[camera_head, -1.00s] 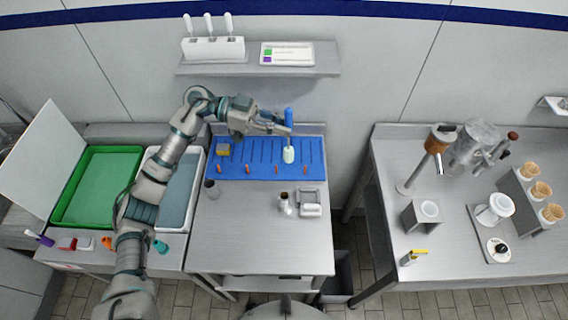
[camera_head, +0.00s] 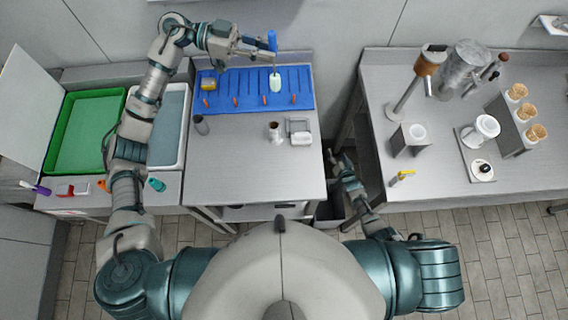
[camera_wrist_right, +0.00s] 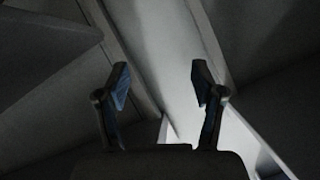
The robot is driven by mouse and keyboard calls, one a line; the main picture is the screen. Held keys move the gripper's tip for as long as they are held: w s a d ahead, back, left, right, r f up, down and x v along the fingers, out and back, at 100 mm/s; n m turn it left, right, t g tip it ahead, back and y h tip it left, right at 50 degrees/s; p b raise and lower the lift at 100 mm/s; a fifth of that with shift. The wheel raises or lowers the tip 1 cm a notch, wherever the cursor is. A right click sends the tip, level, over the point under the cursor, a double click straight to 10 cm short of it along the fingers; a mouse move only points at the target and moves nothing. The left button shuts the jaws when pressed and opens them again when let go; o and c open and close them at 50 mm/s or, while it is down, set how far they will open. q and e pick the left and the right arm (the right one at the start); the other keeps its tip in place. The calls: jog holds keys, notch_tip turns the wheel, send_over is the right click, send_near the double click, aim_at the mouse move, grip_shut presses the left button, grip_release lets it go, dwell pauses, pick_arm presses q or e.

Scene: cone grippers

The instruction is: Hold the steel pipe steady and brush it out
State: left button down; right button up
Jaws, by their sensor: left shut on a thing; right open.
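A brush with a blue handle (camera_head: 272,42) and pale bristles (camera_head: 275,83) is upright over the blue mat's right part; I cannot tell whether it touches the mat. My left gripper (camera_head: 269,56) is shut on it at the lower handle. I cannot tell for certain which is the steel pipe. My right gripper (camera_head: 343,163) is low in the gap between the tables. The right wrist view shows its fingers (camera_wrist_right: 160,88) apart and empty.
The blue mat (camera_head: 225,90) holds a yellow block (camera_head: 208,84) and several orange pegs. A grey fixture (camera_head: 299,131) stands beside the shiny cylinder. The front of the table (camera_head: 255,175) is clear. A second table (camera_head: 430,180) stands right of the gap, with a bin (camera_head: 330,212) below.

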jog(key=w+a+r+m+t+y, duration=0.1)
jog(key=w+r+t, duration=0.2)
jog(key=w+r, duration=0.5)
jog(key=w+r+m+t+y, duration=0.15)
jog(key=w+r, duration=0.25)
jog(key=r, duration=0.8)
jog(key=w+a+r+m+t, duration=0.1)
jog(key=w+r+t, duration=0.3)
jog(key=r, duration=0.6)
jog(key=s+a+r+m+t+y, duration=0.2)
jog(key=s+a+r+m, duration=0.2)
jog(key=a+r+m, duration=0.65)
jog(key=s+a+r+m+t+h, duration=0.15)
jog(key=s+a+r+m, duration=0.35)
jog(key=s+r+m, duration=0.65)
jog(key=m+g+h, duration=0.2)
jog(key=m+g, duration=0.3)
jog(key=g, duration=0.2)
send_near(275, 136)
jog(key=shift+s+d+r, duration=0.35)
jog(key=shift+s+d, duration=0.05)
jog(key=shift+s+a+f, duration=0.1)
jog(key=shift+a+f, duration=0.1)
jog(key=shift+f, duration=0.05)
jog(key=w, duration=0.4)
jog(key=w+a, duration=0.1)
jog(key=w, duration=0.6)
jog(key=shift+w+a, duration=0.35)
jog(key=shift+a, duration=0.05)
